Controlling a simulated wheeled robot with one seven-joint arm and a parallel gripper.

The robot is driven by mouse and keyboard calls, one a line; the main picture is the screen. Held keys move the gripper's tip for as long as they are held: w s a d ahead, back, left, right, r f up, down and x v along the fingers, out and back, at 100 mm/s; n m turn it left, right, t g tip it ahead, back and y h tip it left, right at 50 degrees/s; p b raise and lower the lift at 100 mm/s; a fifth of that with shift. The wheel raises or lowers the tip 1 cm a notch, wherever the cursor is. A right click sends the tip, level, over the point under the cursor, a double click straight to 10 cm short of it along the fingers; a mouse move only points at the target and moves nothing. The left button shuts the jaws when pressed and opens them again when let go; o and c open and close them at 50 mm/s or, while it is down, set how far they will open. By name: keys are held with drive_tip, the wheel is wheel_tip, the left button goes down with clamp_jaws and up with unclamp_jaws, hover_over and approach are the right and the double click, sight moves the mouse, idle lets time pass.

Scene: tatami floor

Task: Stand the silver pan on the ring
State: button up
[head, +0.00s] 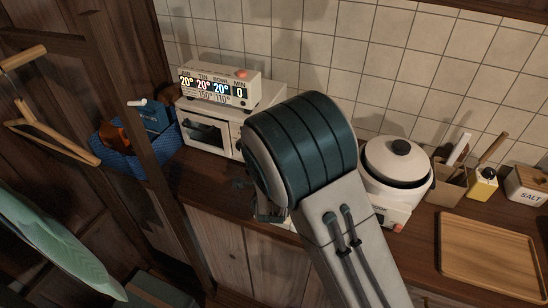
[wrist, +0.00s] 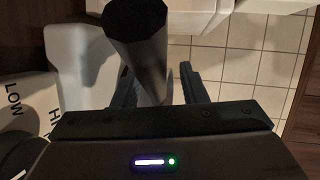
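My gripper (wrist: 160,76) shows in the wrist view with its two dark fingers apart. Bare background shows between the bar and the right finger. The silver pan's body is not visible in either view, and I cannot make out the ring. A white dial marked LOW and HI (wrist: 25,105) is at the left of the wrist view.
A white toaster oven (head: 207,134) carries a display box (head: 218,82) left of my arm. A blue basket (head: 122,160) stands farther left. A white cooker (head: 397,165), a utensil holder (head: 447,185), a salt box (head: 526,185) and a wooden tray (head: 487,258) are right.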

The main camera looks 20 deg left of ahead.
drive_tip(key=b+v, duration=0.1)
drive_tip(key=v, duration=1.1)
drive_tip(key=w+d+r+m+h, duration=0.2)
drive_tip(key=d+m+h, duration=0.2)
drive_tip(key=d+m, duration=0.35)
drive_tip(key=w+d+r+m+h, duration=0.2)
drive_tip(key=d+m+h, duration=0.3)
drive_tip(key=d+m, duration=0.3)
drive_tip(key=s+d+r+m+g+h, duration=0.1)
drive_tip(key=s+d+m+g+h, duration=0.15)
drive_tip(key=d+m, duration=0.4)
drive_tip(key=s+d+m+g+h, duration=0.1)
drive_tip(key=d+m+g, duration=0.3)
drive_tip(key=d+m, duration=0.25)
drive_tip(key=s+d+m+g+y, duration=0.1)
drive_tip(key=s+d+m+g, duration=0.55)
drive_tip(key=m, duration=0.55)
drive_tip(key=s+a+r+m+y, duration=0.1)
drive_tip(key=s+m+y, duration=0.2)
drive_tip(key=m, duration=0.6)
drive_tip(key=s+a+r+m+t+y, duration=0.1)
drive_tip(key=s+a+r+m+y, duration=0.1)
drive_tip(key=m, duration=0.6)
drive_tip(key=shift+s+a+m+y, duration=0.35)
drive_tip(key=shift+s+y, duration=0.5)
drive_tip(key=shift+y, duration=0.3)
drive_tip(key=shift+s+f, duration=0.1)
drive_tip(key=shift+c, duration=0.3)
